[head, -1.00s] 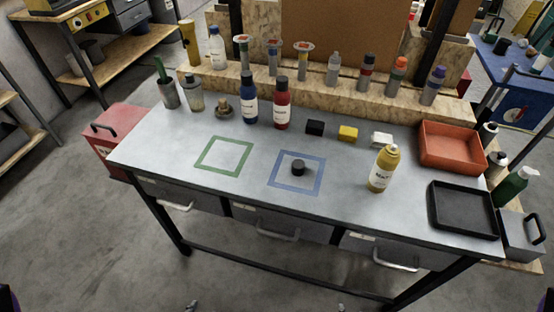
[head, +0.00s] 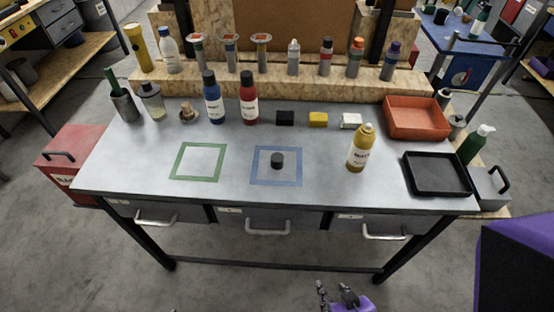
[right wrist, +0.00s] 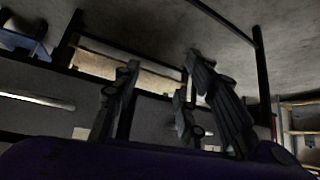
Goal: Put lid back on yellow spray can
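The yellow spray can (head: 361,150) stands upright on the right half of the grey workbench (head: 230,200), with its nozzle uncovered. A small black lid (head: 277,160) sits inside the blue taped square (head: 290,180), to the left of the can. My right gripper (head: 336,287) is in front of the bench, low at the bottom of the head view, apart from the can and lid. In the right wrist view its fingers (right wrist: 165,85) are spread with nothing between them. The left gripper is not in view.
A green taped square (head: 180,175) is empty. Blue and red bottles (head: 249,105) and black, yellow and white blocks (head: 318,120) stand behind. A red tray (head: 417,135) and black tray (head: 408,180) lie at the right. Drawer handles (head: 268,233) protrude in front.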

